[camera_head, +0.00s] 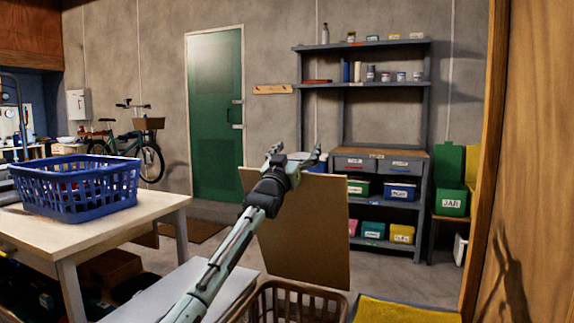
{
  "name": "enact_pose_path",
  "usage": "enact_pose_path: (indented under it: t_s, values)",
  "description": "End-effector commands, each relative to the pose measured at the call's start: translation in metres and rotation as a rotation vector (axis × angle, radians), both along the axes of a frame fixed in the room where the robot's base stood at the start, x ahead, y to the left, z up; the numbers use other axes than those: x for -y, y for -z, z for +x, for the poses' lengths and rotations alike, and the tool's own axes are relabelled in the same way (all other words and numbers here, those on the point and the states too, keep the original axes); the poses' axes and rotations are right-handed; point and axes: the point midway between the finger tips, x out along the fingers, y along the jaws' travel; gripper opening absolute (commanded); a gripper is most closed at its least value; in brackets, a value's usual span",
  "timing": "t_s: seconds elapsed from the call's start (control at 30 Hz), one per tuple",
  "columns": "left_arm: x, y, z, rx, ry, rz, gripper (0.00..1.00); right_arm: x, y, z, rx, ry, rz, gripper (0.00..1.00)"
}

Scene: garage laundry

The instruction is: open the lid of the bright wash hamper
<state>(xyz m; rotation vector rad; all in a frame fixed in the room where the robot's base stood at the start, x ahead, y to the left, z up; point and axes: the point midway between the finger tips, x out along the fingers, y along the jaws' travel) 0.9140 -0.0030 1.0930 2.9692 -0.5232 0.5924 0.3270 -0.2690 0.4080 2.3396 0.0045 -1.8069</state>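A yellow surface (405,311) at the bottom right, cut off by the picture edge, looks like the shut top of the bright hamper. Left of it is a brown woven hamper (318,296) with an open top; its inside is mostly hidden. A tan panel (310,235) stands upright behind the woven hamper and looks like its raised lid. My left gripper (297,154) is open, fingers spread, at the top edge of the panel in the picture; I cannot tell whether it touches. Nothing shows between its fingers. My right gripper is not in view.
A blue basket (80,187) stands on a pale table (120,222) at left. A grey surface (190,290) lies below my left arm. A wooden panel (535,150) closes off the right side. Shelves (372,195) stand behind; floor at mid-right is clear.

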Motion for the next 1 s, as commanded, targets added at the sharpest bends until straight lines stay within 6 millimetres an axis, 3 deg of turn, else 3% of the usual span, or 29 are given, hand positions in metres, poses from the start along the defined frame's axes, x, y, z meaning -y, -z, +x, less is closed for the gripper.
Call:
enact_pose_path:
  t_s: [0.5,1.0]
  values:
    - [-0.028,0.030,-0.069,0.003,-0.002,-0.002,0.81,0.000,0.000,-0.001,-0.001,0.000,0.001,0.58]
    - [-0.031,0.032,-0.078,0.003,-0.002,-0.002,0.81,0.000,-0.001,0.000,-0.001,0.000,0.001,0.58]
